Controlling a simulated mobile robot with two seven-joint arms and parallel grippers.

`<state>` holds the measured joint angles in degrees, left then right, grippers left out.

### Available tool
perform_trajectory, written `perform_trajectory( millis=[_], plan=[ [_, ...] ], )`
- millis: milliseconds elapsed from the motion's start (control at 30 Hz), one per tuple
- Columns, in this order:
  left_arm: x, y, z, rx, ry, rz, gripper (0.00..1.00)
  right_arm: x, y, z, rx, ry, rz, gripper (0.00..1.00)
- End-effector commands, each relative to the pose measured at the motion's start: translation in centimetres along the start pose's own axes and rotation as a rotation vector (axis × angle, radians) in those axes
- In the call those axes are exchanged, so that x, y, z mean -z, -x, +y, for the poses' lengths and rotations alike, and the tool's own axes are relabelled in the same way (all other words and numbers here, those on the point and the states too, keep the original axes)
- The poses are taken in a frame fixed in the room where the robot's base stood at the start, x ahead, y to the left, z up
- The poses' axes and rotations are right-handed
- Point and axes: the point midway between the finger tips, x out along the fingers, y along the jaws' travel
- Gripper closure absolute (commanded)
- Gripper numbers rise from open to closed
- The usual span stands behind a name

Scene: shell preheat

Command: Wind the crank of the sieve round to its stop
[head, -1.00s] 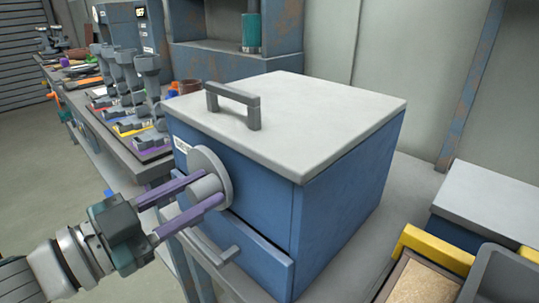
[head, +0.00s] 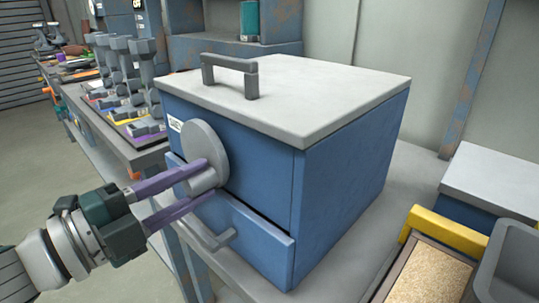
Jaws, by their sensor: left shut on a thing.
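The sieve is a blue box (head: 345,155) with a pale lid, standing on a grey bench in the middle of the head view. Its crank is a round grey disc (head: 205,140) on the box's left-facing front, with a short grey knob (head: 203,181) standing out from its lower part. My left gripper (head: 188,194) comes in from the lower left, its two purple fingers shut on the knob from either side. Part of the knob is hidden by the fingers. My right gripper is not in view.
A grey handle (head: 230,70) sits on the lid. A drawer (head: 245,240) with a grey pull lies below the crank, close to my lower finger. A tray of tan grains (head: 430,275) and a yellow bar (head: 440,235) are at lower right. Tools line the left bench.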

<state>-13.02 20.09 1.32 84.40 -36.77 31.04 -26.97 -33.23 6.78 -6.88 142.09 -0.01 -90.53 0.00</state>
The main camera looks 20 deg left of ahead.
Motion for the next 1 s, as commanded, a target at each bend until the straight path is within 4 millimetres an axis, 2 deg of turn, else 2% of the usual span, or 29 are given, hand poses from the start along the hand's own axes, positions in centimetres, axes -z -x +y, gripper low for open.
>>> perform_trajectory(
  millis=[100, 600, 1000],
  plan=[
    [-0.4, 0.0, 0.6, -0.001, -0.114, -0.002, 1.0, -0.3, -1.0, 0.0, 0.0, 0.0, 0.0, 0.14],
    [-1.8, 0.0, 1.2, -0.001, -0.586, 0.0, 1.0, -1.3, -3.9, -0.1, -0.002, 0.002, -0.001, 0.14],
    [-2.6, 0.0, 1.2, -0.001, -0.866, 0.0, 1.0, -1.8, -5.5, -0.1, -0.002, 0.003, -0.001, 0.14]
  ],
)
